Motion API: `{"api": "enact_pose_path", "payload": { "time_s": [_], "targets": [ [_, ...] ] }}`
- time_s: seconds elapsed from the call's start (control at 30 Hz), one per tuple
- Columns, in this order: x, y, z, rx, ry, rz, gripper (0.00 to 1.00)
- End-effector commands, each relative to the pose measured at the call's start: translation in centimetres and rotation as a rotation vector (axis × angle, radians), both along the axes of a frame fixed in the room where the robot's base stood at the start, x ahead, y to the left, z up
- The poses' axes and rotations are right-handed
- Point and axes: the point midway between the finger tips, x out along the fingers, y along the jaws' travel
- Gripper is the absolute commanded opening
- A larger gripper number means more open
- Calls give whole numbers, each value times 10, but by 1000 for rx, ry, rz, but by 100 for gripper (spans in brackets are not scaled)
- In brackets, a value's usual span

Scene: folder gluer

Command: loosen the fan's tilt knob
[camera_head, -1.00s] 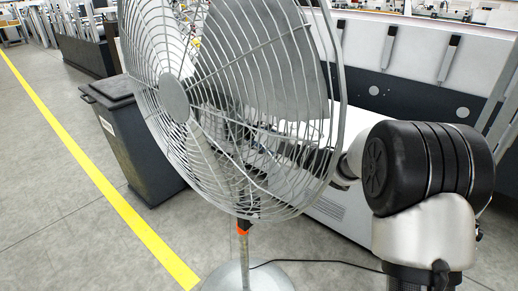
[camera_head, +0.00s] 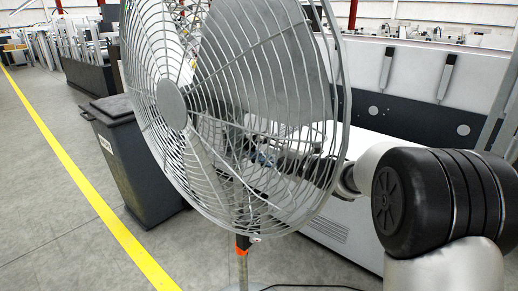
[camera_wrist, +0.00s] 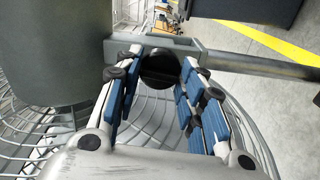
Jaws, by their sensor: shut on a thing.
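The grey wire-cage fan (camera_head: 172,104) fills the middle of the head view on its pole, its round cage tilted. In the wrist view the dark round tilt knob (camera_wrist: 160,64) sits at the grey bracket (camera_wrist: 225,58), beside the big grey motor housing (camera_wrist: 52,52). My gripper (camera_wrist: 155,72) has its blue-padded fingers on either side of the knob and is shut on it. The fingertips partly cover the knob's sides. In the head view my gripper (camera_head: 262,155) shows only in part, behind the cage wires.
A dark lidded bin (camera_head: 135,160) stands left of the fan, near a yellow floor line (camera_head: 90,190). A long white and dark machine (camera_head: 420,75) stands behind the fan and my arm. Cage wires (camera_wrist: 150,112) lie below my fingers. Open grey floor is at left.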

Motion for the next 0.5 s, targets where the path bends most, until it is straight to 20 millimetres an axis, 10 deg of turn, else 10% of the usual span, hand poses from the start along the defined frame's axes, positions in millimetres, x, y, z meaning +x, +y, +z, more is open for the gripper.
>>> {"api": "enact_pose_path", "payload": {
  "time_s": [0.23,0.27,0.5],
  "targets": [
    [0,0,0,0,1,0,12],
    [0,0,0,0,1,0,38],
    [0,0,0,1,2,0,54]
  ]
}}
